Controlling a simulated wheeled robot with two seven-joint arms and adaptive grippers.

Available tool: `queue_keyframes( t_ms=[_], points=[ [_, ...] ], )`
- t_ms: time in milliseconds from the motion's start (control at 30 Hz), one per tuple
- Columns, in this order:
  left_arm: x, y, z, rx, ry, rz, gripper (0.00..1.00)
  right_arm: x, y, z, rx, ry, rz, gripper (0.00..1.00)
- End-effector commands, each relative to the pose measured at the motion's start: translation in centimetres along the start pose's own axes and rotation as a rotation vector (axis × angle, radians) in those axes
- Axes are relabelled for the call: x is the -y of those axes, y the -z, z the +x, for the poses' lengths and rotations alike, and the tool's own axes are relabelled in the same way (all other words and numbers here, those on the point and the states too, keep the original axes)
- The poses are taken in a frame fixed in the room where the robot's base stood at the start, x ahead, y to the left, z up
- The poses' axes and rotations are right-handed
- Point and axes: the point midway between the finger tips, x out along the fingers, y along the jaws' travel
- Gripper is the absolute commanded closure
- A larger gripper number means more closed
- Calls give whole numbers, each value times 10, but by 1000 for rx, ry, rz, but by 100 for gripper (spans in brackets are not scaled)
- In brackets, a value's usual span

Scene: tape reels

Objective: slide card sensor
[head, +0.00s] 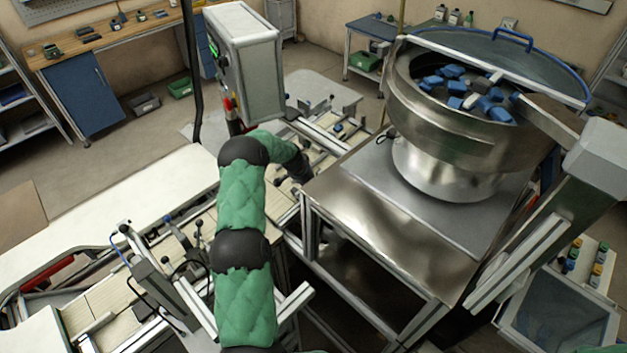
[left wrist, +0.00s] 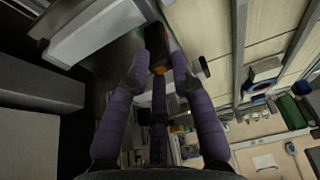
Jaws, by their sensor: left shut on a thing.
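My left arm, in a green padded sleeve, reaches up the middle of the head view to the rail assembly (head: 335,125). Its dark end is beside the steel table, and the fingertips are hidden there. In the left wrist view my left gripper (left wrist: 160,72) has two purple-sleeved fingers closed around a small dark block with an orange end, which looks like the sensor (left wrist: 158,58). A pale metal rail (left wrist: 95,30) lies close to the left of the fingertips. The card sensor cannot be picked out in the head view. My right gripper is not in view.
A steel table (head: 365,215) carries a large bowl feeder (head: 450,125) with blue pieces, right of my arm. A grey control box (head: 245,65) stands behind my arm. More rails and brackets (head: 165,285) lie at the lower left. A wooden workbench (head: 120,40) stands at the back left.

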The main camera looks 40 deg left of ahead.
Motion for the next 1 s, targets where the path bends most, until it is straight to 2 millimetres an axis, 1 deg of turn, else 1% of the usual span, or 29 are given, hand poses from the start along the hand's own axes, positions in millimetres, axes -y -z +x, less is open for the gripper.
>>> queue_keyframes(
  t_ms=[300,333,367,400,767,867,1000],
  points=[
    [1,-1,-2,-3,4,1,100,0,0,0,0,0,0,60],
    [1,-1,-2,-3,4,0,73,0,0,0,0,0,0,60],
    [1,-1,-2,-3,4,0,65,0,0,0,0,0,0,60],
    [1,0,-2,-3,4,0,53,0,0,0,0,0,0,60],
    [0,-1,-2,-2,2,0,53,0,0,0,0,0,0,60],
    [1,0,-8,-2,3,0,53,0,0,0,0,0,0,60],
    [1,0,-25,-3,3,0,53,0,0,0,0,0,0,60]
  ],
)
